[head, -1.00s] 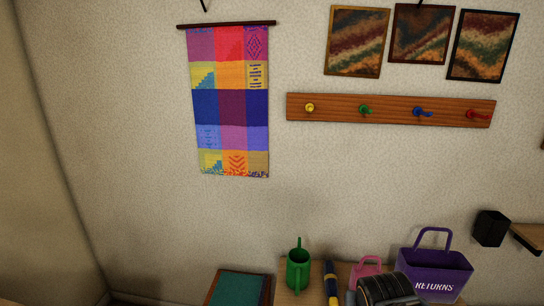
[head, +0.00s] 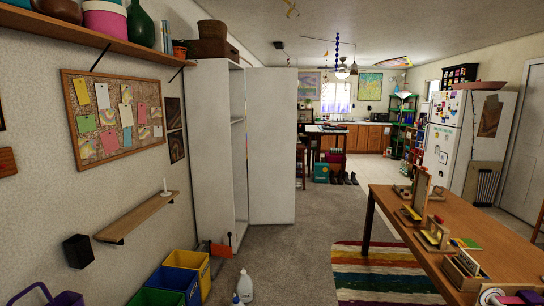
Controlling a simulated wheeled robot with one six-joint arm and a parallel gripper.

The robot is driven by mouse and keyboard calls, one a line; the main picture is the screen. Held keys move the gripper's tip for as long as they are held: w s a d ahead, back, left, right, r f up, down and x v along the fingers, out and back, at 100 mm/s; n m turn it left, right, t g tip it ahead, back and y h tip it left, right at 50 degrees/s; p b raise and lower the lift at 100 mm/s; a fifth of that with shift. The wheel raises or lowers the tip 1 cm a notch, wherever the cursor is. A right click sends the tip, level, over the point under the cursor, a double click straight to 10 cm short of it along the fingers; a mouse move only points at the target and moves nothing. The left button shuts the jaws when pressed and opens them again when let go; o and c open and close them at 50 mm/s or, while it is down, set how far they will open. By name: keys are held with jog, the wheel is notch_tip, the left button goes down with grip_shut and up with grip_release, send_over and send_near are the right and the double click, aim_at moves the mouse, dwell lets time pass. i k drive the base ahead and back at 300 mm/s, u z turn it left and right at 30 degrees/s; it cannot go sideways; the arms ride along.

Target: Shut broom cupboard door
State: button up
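The broom cupboard (head: 212,150) is a tall white cupboard against the left wall in the head view. Its white door (head: 271,146) stands wide open, swung out to the right into the room. A narrow strip of the inside shows between the frame and the door, with a shelf edge part way up. The rest of the inside is hidden. My gripper is not in this view.
Yellow and blue crates (head: 186,272), a white bottle (head: 243,286) and a small orange object (head: 221,248) stand on the floor before the cupboard. A wooden table (head: 470,235) stands right, over a striped rug (head: 375,275). Carpet between is clear.

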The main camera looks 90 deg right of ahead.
aim_at(271, 93)
jog(key=k, duration=0.15)
jog(key=z, duration=3.5)
jog(key=i, duration=9.4)
jog(key=u, duration=1.8)
